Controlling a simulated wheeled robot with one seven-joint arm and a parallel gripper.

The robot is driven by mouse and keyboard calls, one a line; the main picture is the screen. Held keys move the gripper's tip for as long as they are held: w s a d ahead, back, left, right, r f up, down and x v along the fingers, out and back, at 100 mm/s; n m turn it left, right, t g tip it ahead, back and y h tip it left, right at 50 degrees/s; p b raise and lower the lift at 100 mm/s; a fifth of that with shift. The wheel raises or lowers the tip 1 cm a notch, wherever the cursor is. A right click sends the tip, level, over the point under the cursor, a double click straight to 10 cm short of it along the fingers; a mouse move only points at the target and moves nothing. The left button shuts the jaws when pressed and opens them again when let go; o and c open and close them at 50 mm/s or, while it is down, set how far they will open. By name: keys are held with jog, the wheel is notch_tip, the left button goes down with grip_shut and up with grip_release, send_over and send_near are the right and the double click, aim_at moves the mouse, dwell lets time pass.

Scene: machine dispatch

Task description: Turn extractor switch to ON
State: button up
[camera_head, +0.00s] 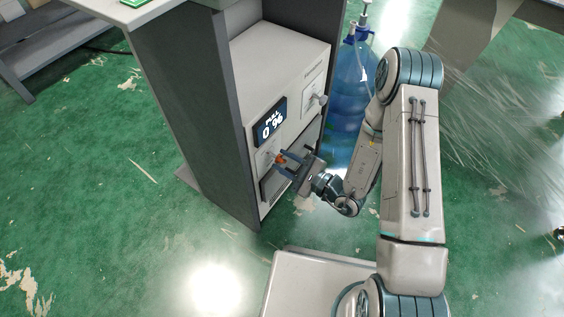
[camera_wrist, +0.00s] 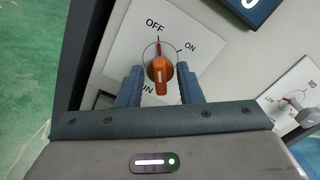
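The extractor switch is an orange knob (camera_wrist: 160,76) on a white plate (camera_wrist: 125,55) marked OFF and ON; a third label at the lower left is partly hidden. Its red pointer end is up, near the OFF mark, with ON up and to the right. My gripper (camera_wrist: 158,80) is open, with one blue-grey finger on each side of the knob and a small gap visible on both sides. In the head view the orange knob (camera_head: 280,158) is low on the machine's front, with my gripper (camera_head: 285,162) right at it.
A dark display (camera_head: 270,122) with white digits sits above the knob. A second grey knob (camera_wrist: 291,104) on its own plate is to the right. The dark cabinet side (camera_head: 205,110) stands left of the machine. A blue water bottle (camera_head: 348,95) stands behind my arm.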

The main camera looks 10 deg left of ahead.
jog(key=shift+w+a, duration=0.2)
jog(key=shift+a, duration=0.35)
jog(key=c, duration=0.6)
jog(key=shift+c, duration=0.2)
